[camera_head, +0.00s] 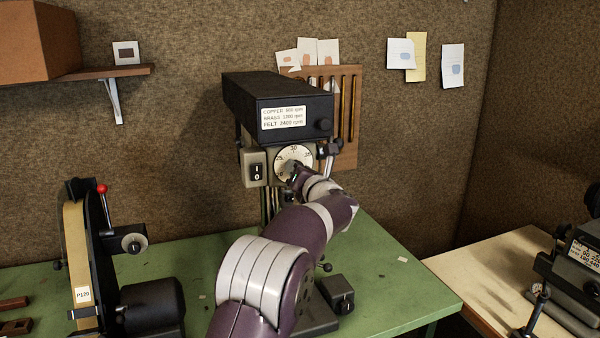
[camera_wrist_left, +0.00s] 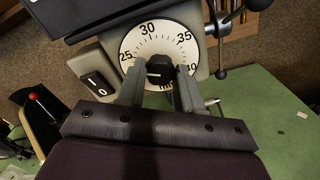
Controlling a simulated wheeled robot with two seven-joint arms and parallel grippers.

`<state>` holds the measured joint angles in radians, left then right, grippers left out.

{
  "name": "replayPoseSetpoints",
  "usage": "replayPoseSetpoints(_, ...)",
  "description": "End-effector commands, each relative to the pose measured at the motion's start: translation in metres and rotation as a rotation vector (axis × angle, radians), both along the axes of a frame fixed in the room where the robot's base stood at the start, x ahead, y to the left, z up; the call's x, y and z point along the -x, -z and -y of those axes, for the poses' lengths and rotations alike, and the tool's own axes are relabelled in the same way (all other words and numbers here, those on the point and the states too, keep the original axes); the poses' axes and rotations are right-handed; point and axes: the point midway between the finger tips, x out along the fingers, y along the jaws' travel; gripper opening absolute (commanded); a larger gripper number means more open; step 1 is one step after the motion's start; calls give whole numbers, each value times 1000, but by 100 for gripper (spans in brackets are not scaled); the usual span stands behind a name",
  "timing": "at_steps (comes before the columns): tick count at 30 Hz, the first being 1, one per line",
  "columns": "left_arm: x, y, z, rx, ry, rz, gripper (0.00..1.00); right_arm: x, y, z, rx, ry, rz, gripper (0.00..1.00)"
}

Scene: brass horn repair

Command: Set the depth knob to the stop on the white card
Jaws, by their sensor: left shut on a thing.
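The depth knob (camera_wrist_left: 159,66) is a small black knob in the middle of a round white dial (camera_wrist_left: 136,43) on the drill press. The dial shows 25, 30, 35 and 40 in the left wrist view. A pale line on the knob points left, a little below the 25. My left gripper (camera_wrist_left: 160,76) is shut on the knob, one finger on each side. In the head view the left gripper (camera_head: 294,168) covers much of the dial (camera_head: 293,151). A white card (camera_head: 283,117) on the press head lists copper, brass and felt speeds. My right gripper is not in view.
A rocker switch (camera_head: 256,171) sits left of the dial, and a lever (camera_head: 329,158) to its right. A belt sander (camera_head: 80,255) stands at the left of the green bench (camera_head: 385,262). Several paper cards (camera_head: 402,53) hang on the wall. The bench's right side is mostly clear.

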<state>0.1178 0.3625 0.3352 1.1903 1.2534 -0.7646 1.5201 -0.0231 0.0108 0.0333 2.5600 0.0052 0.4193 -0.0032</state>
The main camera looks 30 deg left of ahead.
Motion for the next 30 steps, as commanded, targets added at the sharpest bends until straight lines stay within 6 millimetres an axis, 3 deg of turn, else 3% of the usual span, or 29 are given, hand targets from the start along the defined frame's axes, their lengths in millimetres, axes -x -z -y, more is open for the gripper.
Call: replayPoseSetpoints(30,-1,-5,1,-599,-1,-694,5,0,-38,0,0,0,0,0)
